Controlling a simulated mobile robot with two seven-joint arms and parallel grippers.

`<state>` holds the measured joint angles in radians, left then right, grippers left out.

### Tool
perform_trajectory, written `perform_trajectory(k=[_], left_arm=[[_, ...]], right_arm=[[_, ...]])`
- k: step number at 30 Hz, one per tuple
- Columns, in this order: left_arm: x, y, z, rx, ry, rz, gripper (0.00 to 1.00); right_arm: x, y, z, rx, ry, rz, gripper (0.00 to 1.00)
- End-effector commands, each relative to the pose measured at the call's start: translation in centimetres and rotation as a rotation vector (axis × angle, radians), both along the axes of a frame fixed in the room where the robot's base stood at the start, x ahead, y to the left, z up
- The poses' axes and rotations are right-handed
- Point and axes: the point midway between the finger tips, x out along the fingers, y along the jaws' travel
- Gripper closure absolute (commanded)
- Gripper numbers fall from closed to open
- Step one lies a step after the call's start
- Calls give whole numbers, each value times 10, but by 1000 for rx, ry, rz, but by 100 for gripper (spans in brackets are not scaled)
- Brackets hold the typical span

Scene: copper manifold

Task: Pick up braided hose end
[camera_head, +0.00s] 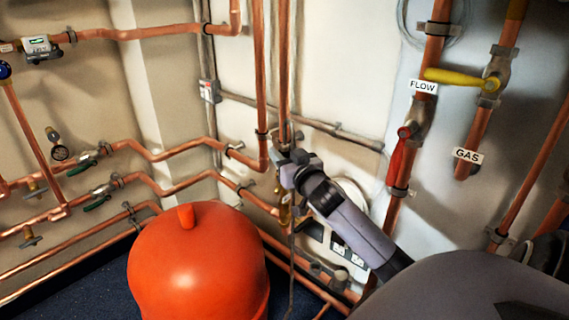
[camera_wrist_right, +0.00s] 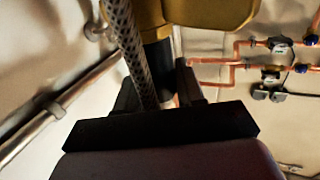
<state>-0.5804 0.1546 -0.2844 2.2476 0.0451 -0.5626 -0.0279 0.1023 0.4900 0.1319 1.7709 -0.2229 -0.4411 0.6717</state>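A braided hose (camera_wrist_right: 130,45) runs down from the top of the right wrist view into the space between the fingers of my right gripper (camera_wrist_right: 158,92). The fingers stand apart. The hose lies close to the left finger, with a gap towards the right finger, so no firm grip shows. A brass-coloured fitting (camera_wrist_right: 210,12) is just beyond the fingertips. In the head view, my right gripper (camera_head: 290,165) is at the copper pipes near the wall corner, and it hides most of what is between its fingers. My left gripper is not in view.
A large orange-red rounded vessel (camera_head: 200,265) stands left of my right gripper. Copper pipes (camera_head: 260,80) run closely around it. A yellow-handled gas valve (camera_head: 455,78) and a red-handled valve (camera_head: 400,150) are on the right.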

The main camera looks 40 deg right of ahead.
Motion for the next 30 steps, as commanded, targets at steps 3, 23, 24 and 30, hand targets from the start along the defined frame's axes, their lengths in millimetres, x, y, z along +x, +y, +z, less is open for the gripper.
perform_trajectory(k=[3,23,24,30], left_arm=[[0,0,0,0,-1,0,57],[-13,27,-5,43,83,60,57],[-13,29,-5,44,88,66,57],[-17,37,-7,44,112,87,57]], right_arm=[[0,0,1,-1,-2,1,98],[0,0,118,-3,-7,1,98],[0,0,130,-2,-8,1,98],[0,0,174,-3,-6,0,98]])
